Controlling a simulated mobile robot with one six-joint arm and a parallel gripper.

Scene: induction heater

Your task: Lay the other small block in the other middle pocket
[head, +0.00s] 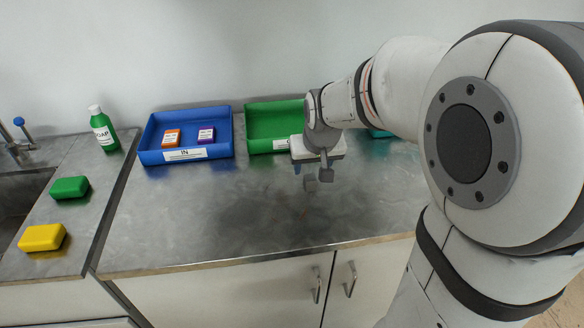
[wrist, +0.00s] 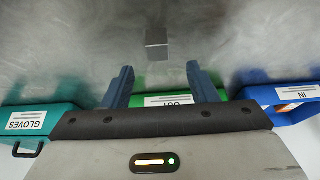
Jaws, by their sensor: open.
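My gripper (wrist: 160,68) is open and empty, with its two blue-grey fingers spread apart in the wrist view. In the head view my gripper (head: 312,172) is above the steel counter, in front of the green tray. A small grey block (wrist: 156,37) lies on the counter just beyond the fingertips, roughly in line with the gap between them. It appears in the head view as a small grey shape (head: 310,185) beside a finger, where the two are hard to tell apart. No middle pocket and no second small block can be made out in either view.
A blue IN tray (head: 185,156) holds an orange box (head: 172,138) and a purple box (head: 206,134). A green tray (head: 262,146) stands beside it. A teal GLOVES box (wrist: 22,125) is partly visible. Soap and two sponges are at left. The counter front is clear.

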